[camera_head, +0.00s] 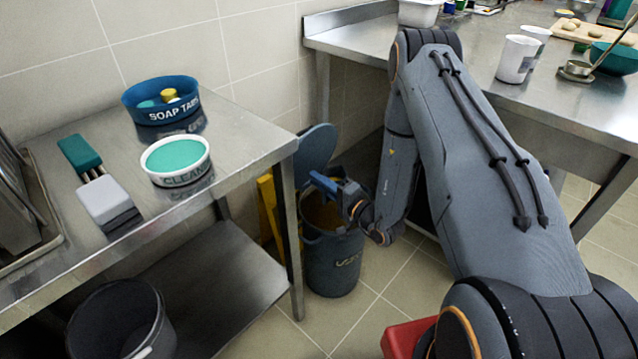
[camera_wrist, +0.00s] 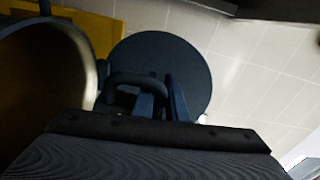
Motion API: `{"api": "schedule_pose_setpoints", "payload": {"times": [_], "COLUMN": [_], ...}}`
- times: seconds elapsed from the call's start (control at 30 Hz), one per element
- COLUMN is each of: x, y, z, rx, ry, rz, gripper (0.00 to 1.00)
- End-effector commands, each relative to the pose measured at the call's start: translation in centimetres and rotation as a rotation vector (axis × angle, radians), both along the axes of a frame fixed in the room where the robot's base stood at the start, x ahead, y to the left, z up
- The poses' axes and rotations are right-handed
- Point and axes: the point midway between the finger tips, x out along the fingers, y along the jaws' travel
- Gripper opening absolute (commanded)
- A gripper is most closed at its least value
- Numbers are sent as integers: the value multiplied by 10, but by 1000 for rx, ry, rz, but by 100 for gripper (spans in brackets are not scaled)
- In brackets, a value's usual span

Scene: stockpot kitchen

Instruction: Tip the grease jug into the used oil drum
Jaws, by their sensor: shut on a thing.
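The used oil drum (camera_head: 333,265) is a dark blue-grey bin on the floor with pale lettering, an open mouth and brown inside. Its round dark blue lid (camera_head: 316,146) stands up behind it and also shows in the wrist view (camera_wrist: 190,60). My gripper (camera_head: 322,182), with blue fingers, is over the drum's mouth. The jug's body is not clear in either view. The wide brown mouth (camera_wrist: 45,75) at left looks like the drum's.
A steel table (camera_head: 235,125) at left holds a soap tablet tub (camera_head: 160,113), a cleaner tub (camera_head: 180,178) and a brush (camera_head: 100,185). A yellow object (camera_head: 268,208) stands beside the drum. A steel counter (camera_head: 460,80) with jugs is at right. Tiled floor is clear in front.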

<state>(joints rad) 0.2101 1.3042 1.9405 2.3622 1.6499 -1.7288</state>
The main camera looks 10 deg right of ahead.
Motion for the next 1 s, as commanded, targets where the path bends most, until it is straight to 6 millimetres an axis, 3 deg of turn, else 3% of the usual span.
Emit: {"api": "schedule_pose_setpoints", "payload": {"times": [1.0], "x": [-1], "y": [0], "z": [-8], "rx": [-6], "ry": [-5], "rz": [0], "gripper": [0]}}
